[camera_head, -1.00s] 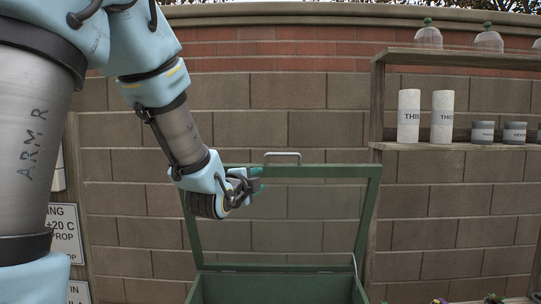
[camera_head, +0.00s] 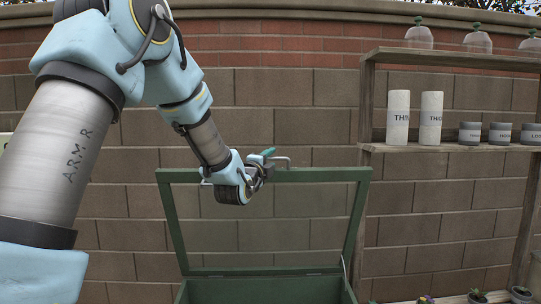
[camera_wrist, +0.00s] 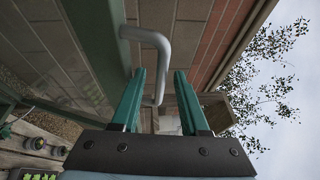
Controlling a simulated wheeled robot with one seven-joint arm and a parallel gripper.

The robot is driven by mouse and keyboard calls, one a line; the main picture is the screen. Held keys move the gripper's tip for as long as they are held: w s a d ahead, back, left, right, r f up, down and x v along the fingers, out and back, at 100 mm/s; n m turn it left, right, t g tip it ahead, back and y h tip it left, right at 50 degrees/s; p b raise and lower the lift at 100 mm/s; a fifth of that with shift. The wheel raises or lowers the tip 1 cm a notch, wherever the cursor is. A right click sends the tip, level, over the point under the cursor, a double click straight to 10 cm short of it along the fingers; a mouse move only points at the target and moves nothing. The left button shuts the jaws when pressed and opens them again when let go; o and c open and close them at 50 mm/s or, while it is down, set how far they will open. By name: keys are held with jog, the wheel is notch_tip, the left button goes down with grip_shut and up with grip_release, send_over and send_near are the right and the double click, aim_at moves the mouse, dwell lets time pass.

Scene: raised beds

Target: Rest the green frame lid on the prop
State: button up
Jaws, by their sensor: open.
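The green frame lid (camera_head: 320,175) stands raised, nearly upright, at the back of the green cold frame box (camera_head: 265,291). A grey U-shaped handle (camera_head: 287,161) sits on its top bar. In the wrist view the handle (camera_wrist: 160,48) reaches between the fingertips of my gripper (camera_wrist: 159,73). The green fingers are open, with gaps beside the handle bar. In the head view my gripper (camera_head: 271,156) is at the handle's left end. A thin pale rod (camera_head: 344,264), perhaps the prop, shows at the right lower corner of the lid. Its lower end is hidden.
A block wall (camera_head: 440,225) rises behind the frame. A wooden shelf (camera_head: 455,148) at right holds white rolls (camera_head: 398,118), grey tins (camera_head: 470,133) and clear domes (camera_head: 418,37). Small potted plants (camera_head: 477,296) stand at lower right. Space above the lid is clear.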

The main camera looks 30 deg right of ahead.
jog(key=shift+w+d, duration=0.25)
jog(key=shift+c, duration=0.3)
grip_shut()
dwell(1.0)
